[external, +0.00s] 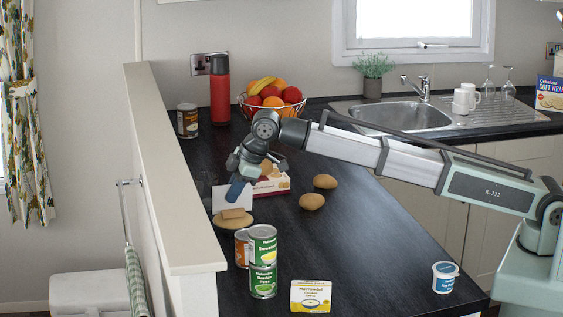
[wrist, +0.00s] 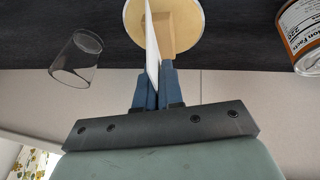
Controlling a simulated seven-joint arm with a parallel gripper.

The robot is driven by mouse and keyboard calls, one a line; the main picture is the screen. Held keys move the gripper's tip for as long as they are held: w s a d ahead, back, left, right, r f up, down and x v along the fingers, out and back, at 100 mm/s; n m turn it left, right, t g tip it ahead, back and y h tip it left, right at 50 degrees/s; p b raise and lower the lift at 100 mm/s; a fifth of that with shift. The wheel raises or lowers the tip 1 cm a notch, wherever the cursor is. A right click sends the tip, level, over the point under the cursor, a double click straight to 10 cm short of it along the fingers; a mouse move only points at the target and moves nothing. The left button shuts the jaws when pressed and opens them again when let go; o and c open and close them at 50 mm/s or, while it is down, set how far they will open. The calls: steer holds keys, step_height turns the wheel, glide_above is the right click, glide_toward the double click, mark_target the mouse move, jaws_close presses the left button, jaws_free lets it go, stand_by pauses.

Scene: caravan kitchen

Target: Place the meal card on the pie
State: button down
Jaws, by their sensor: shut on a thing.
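The meal card (external: 218,199) is a thin white upright panel with a small tan block (external: 236,213) beside its lower part. My gripper (external: 236,190) points down with its blue fingers shut on the card. The card also shows edge-on between the fingers in the wrist view (wrist: 152,45). The pie (external: 240,221) is a round, flat, golden disc on the counter directly below. In the wrist view the pie (wrist: 192,22) lies behind the card and block. I cannot tell whether the block touches the pie.
Stacked green cans (external: 263,265) and a brown can (external: 241,248) stand in front of the pie. A red-and-white box (external: 272,184) and potatoes (external: 312,201) lie to the right. A raised ledge (external: 175,165) borders the counter's left.

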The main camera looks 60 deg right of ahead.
steer(key=shift+f, duration=0.15)
steer(key=c, duration=1.3)
jaws_free()
steer(key=v, duration=1.2)
steer(key=shift+w+r, duration=0.1)
steer(key=shift+r, duration=0.1)
steer(key=shift+o, duration=0.6)
